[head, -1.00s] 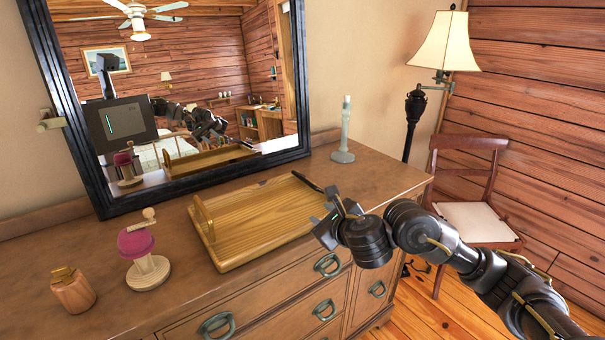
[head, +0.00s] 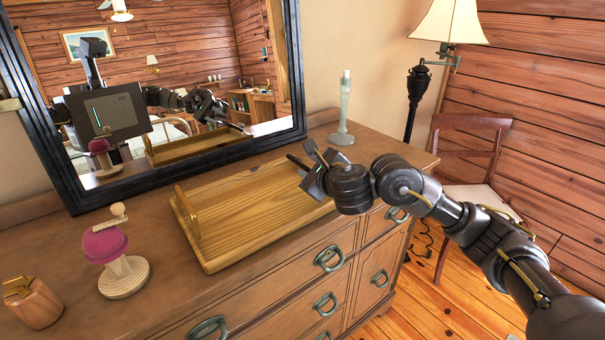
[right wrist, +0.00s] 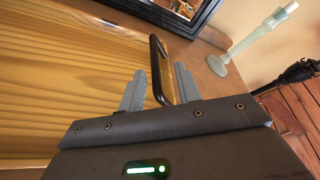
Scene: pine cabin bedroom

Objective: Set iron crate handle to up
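A shallow wooden crate (head: 250,225) sits on the dresser top below the mirror. A wooden handle (head: 187,215) stands upright at its left end. A dark handle (head: 298,162) is at its right end, mostly hidden behind my right gripper (head: 315,170) in the head view. In the right wrist view the dark handle (right wrist: 154,50) is a narrow loop that passes between the two grey fingers of my right gripper (right wrist: 160,70). The fingers are apart, with gaps beside the handle. Its exact tilt is hard to tell. My left gripper is out of view.
A pale green candlestick (head: 343,115) stands behind my right gripper. The black-framed mirror (head: 295,70) is behind the crate. A chair (head: 470,150) and lamp are at the right.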

